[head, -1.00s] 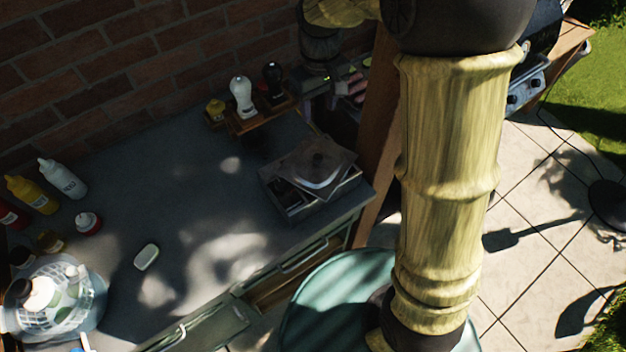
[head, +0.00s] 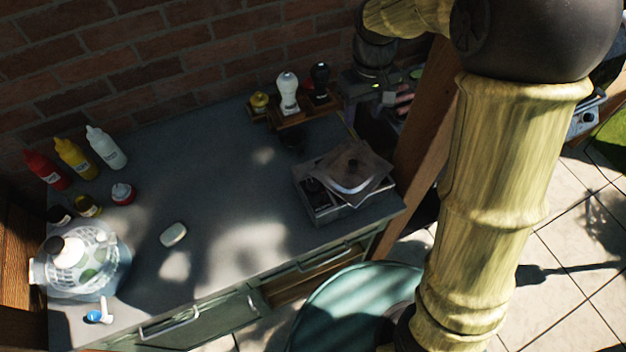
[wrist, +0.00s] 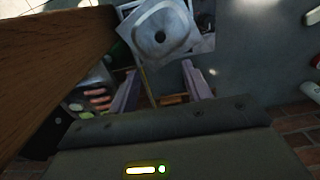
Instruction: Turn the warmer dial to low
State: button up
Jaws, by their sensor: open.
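A square grey metal box, which looks like the warmer (head: 318,207), sits at the right end of the counter. A metal lid (head: 352,168) with a round dark knob lies askew on it. The lid also shows at the top of the wrist view (wrist: 160,37). I cannot make out the dial or its setting. My gripper (wrist: 160,86) is open and empty, its two fingers apart with the lid beyond them in the wrist view. In the head view my wrist is near the wooden post, and the fingers are not clear.
The wooden post (head: 430,130) stands close beside my gripper and fills the left of the wrist view (wrist: 45,60). A rack with a white-topped shaker (head: 288,92) is behind the box. Bottles (head: 75,158) and a domed bowl (head: 88,262) are at left. Mid-counter is mostly clear.

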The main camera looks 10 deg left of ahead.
jog(key=shift+d, duration=0.15)
jog(key=s+d+f+m+t, duration=0.2)
jog(key=s+d+f+m, duration=0.2)
jog(key=s+d, duration=0.8)
jog(key=d+m, duration=0.1)
jog(key=m, duration=0.1)
jog(key=shift+s+d+m+t, duration=0.15)
jog(key=shift+s+m+t, duration=0.15)
jog(key=shift+m, duration=0.1)
